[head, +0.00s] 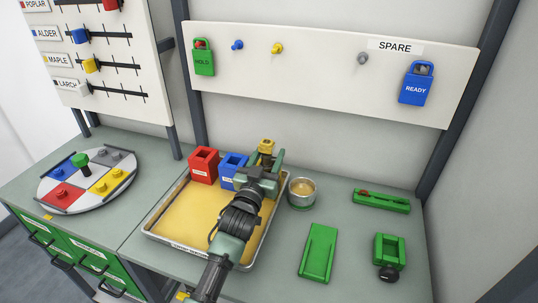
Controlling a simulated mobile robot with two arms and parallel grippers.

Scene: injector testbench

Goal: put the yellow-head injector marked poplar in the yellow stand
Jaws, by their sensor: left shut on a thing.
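My left gripper (267,170) is shut on a yellow-head injector (266,146), held upright with the yellow head on top. The injector is over the back right of the tray, right of the blue stand. No poplar marking is readable on it, and its lower part is hidden by the gripper. A red stand (203,165) and a blue stand (229,166) stand side by side at the back of the tray. I cannot make out a yellow stand; my gripper and arm cover the spot right of the blue one. My right gripper is not in view.
The metal tray (154,237) has a yellow floor. Green fixtures (318,252) lie on the bench at right. A round coloured disc (87,180) is at left. A wall board (330,75) carries tags and pegs.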

